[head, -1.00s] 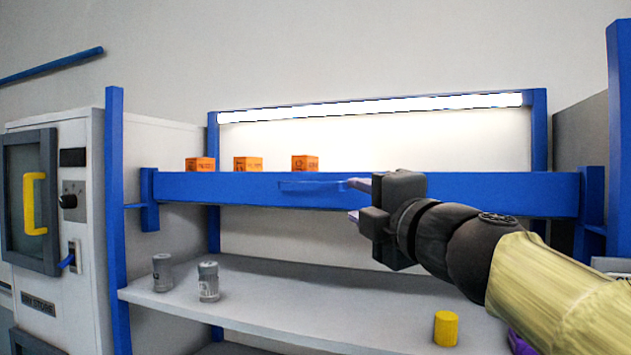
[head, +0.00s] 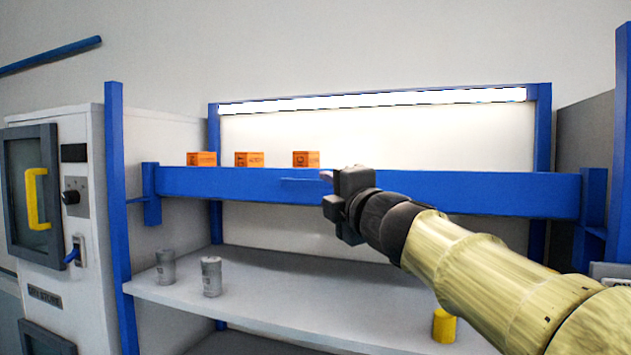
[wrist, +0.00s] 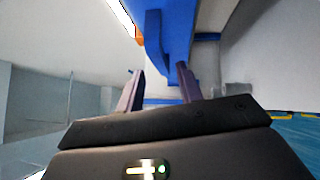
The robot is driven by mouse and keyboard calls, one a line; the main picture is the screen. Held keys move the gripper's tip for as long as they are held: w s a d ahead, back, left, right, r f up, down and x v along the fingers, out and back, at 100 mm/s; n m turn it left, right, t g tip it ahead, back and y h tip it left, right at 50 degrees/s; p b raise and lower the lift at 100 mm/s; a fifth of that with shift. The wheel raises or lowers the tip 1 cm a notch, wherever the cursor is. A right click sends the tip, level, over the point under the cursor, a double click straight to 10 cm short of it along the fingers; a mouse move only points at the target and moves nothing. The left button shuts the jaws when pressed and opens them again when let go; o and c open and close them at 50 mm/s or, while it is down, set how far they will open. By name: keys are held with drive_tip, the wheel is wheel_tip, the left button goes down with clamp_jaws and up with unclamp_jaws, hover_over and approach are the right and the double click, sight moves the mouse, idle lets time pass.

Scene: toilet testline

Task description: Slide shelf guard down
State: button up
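The shelf guard (head: 450,190) is a long blue horizontal bar across the front of the upper shelf, with a thin blue handle (head: 303,181) on its front face. My gripper (head: 328,178) is at the right end of the handle, in front of the guard. In the wrist view, the two dark purple fingers of my gripper (wrist: 160,72) are apart. The handle (wrist: 153,40) stands beside the guard (wrist: 179,28) and reaches down toward the gap between the fingertips. I cannot tell whether either finger touches it. The fingertips are mostly hidden in the head view.
Three orange boxes (head: 249,159) sit behind the guard's top edge. Two grey canisters (head: 211,277) and a yellow cylinder (head: 444,325) stand on the lower grey shelf (head: 290,290). Blue posts (head: 117,220) flank the rack. A cabinet with a yellow handle (head: 36,199) is at left.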

sight(318, 186)
drive_tip(key=p+x, duration=0.1)
drive_tip(key=x, duration=0.5)
drive_tip(key=shift+w+a, duration=0.1)
drive_tip(key=shift+w, duration=0.05)
drive_tip(key=shift+c, duration=0.3)
clamp_jaws()
